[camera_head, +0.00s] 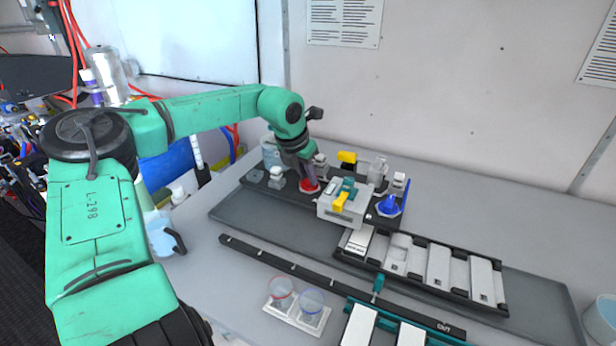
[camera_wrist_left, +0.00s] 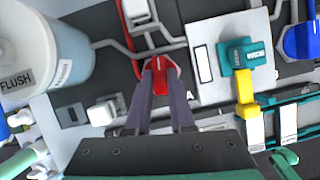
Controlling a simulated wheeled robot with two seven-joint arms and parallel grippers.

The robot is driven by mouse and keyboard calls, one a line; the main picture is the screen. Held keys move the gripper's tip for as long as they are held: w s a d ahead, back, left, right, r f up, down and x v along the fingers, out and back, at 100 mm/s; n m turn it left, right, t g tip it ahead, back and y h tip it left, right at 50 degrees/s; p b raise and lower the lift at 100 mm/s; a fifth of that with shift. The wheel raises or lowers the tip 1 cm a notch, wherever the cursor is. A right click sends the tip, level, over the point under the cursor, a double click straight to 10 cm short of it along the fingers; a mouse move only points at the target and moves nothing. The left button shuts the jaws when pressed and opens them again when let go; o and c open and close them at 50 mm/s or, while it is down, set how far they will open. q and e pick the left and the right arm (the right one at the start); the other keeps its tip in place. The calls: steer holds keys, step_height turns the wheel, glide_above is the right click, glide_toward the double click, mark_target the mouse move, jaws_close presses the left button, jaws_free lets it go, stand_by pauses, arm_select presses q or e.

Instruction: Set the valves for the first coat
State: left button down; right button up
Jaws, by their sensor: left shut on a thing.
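My left gripper (camera_head: 309,180) reaches down onto the board and is shut on a red valve handle (camera_head: 310,188). In the left wrist view, both fingertips (camera_wrist_left: 161,78) close on the red handle (camera_wrist_left: 159,65), by a mark "A". To its right is a white block (camera_head: 338,208) bearing a teal part (camera_head: 348,187) and a yellow lever (camera_head: 341,201); the lever also shows in the left wrist view (camera_wrist_left: 245,94). A blue valve handle (camera_head: 390,206) is at the board's right end. The fingers hide part of the red handle. My right gripper is not in view.
A tub marked FLUSH (camera_wrist_left: 42,52) stands left of the red valve. In front are a rack of white plates (camera_head: 438,264), a dark rail (camera_head: 290,266), and two clear cups with red (camera_head: 281,291) and blue (camera_head: 311,301) rims.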

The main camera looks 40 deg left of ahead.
arm_select(q)
steer(key=m, duration=0.2)
steer(key=m+h, duration=0.1)
steer(key=m, duration=0.1)
steer(key=shift+a+h, duration=0.2)
steer(key=shift+h, duration=0.1)
steer(key=m, duration=0.2)
steer(key=m+h, duration=0.1)
steer(key=m, duration=0.1)
steer(key=shift+w+a+m+g+h, duration=0.1)
steer(key=shift+a+m+g+h, duration=0.05)
steer(key=shift+m+g+h, duration=0.2)
steer(key=m+g+h, duration=0.1)
steer(key=m, duration=0.2)
steer(key=shift+w+a+m+b, duration=0.1)
steer(key=shift+m+b, duration=0.2)
steer(key=shift+m, duration=0.05)
steer(key=shift+w+m+g+h, duration=0.15)
steer(key=shift+m+g+h, duration=0.35)
steer(key=shift+m, duration=1.3)
steer(key=shift+r, duration=0.1)
steer(key=c, duration=0.8)
jaws_free()
steer(key=shift+o, duration=0.2)
steer(key=shift+a+g+y, duration=0.1)
steer(key=shift+g+y, duration=0.15)
